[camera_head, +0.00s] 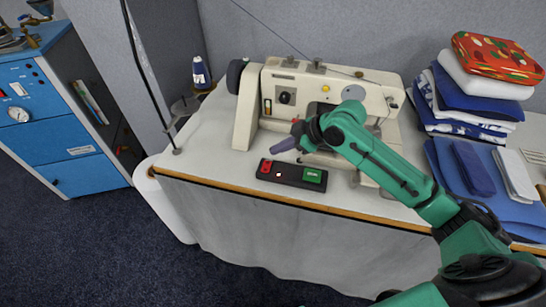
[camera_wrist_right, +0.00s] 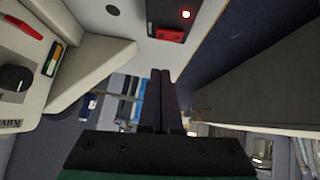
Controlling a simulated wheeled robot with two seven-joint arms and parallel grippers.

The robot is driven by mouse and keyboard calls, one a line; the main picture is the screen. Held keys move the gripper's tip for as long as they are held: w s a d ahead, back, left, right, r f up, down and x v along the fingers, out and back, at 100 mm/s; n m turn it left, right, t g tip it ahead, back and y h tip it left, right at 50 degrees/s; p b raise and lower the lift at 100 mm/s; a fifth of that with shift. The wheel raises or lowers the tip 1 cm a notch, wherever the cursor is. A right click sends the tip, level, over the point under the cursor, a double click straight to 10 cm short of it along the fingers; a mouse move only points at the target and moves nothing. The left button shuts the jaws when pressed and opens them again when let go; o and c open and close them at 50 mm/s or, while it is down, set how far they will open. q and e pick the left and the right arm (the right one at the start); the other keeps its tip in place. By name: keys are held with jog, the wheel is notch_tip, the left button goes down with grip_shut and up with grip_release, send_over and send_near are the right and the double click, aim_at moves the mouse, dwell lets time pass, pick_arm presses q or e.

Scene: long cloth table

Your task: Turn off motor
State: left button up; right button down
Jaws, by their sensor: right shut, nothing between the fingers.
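The motor switch is a black box (camera_head: 289,177) lying on the table near its front edge, in front of the sewing machine. It has a red button (camera_head: 266,167) at its left end, a green button (camera_head: 314,176) at its right end and a small light between them. My left gripper is out of view.
The cream sewing machine (camera_head: 260,82) stands right behind the gripper. A thread spool (camera_head: 200,72) on a stand is to its left. Folded cloth (camera_head: 468,95) is stacked at the right. The table top (camera_head: 195,150) left of the box is clear. A blue cabinet (camera_head: 55,115) stands far left.

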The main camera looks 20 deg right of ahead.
aim_at(263, 167)
jog(key=f, duration=0.1)
jog(key=w+a+f, duration=0.1)
jog(key=f, duration=0.3)
jog(key=shift+w+a+f+p, duration=0.2)
jog(key=shift+w+p, duration=0.1)
jog(key=shift+p, duration=0.1)
jog(key=shift+f, duration=0.3)
jog(key=shift+f, duration=0.1)
jog(key=shift+w+d+f, duration=0.1)
jog(key=shift+f, duration=0.05)
jog(key=shift+s+a+p, duration=0.3)
jog(key=shift+s+p, duration=0.25)
jog(key=shift+p, duration=0.2)
jog(key=shift+s+a, duration=0.1)
jog(key=shift+s, duration=0.1)
